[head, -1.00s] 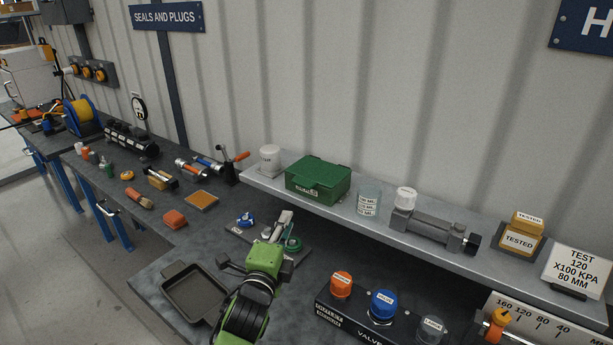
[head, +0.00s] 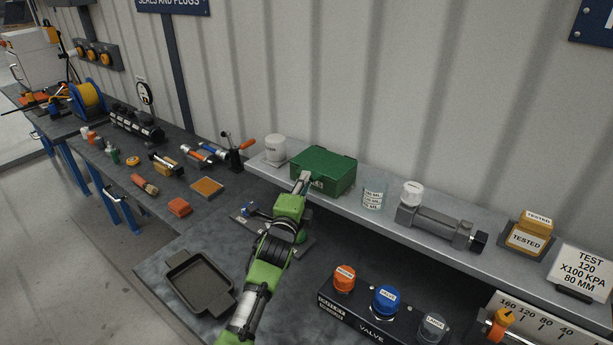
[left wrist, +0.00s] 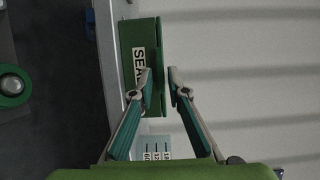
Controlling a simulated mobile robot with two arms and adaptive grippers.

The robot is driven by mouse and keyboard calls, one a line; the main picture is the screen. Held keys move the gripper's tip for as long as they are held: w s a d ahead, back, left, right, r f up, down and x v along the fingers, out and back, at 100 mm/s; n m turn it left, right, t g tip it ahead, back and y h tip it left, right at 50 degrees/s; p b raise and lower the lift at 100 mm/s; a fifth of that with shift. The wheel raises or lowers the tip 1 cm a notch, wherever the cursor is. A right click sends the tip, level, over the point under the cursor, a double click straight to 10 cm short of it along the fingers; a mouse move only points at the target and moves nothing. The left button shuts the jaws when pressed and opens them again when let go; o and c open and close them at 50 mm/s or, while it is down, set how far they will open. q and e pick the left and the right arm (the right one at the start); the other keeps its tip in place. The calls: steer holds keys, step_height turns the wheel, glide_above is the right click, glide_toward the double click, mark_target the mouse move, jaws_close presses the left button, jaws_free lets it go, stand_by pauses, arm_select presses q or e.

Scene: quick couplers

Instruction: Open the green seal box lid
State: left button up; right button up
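The green seal box (head: 325,167) stands on the grey shelf with its lid down. In the left wrist view the box's front face with its white "SEAL" label (left wrist: 138,65) shows sideways. My left gripper (head: 305,177) is at the front of the box, partly covering its label in the head view. In the left wrist view the left gripper (left wrist: 161,78) is open, its fingertips on either side of the lid's front edge. I cannot tell whether they touch it. Nothing is held. My right gripper is not in view.
On the shelf (head: 392,222) a white-capped jar (head: 275,149) stands left of the box and a clear labelled beaker (head: 374,194) right of it. A grey cylinder (head: 440,226) lies further right. Below are a dark tray (head: 178,290) and the valve block (head: 385,330).

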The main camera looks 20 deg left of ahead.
mark_target(320, 165)
arm_select(q)
steer(key=shift+w, duration=1.25)
steer(key=shift+a, duration=0.1)
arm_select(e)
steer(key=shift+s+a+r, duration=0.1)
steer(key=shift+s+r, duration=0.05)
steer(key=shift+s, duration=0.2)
arm_select(q)
jaws_close()
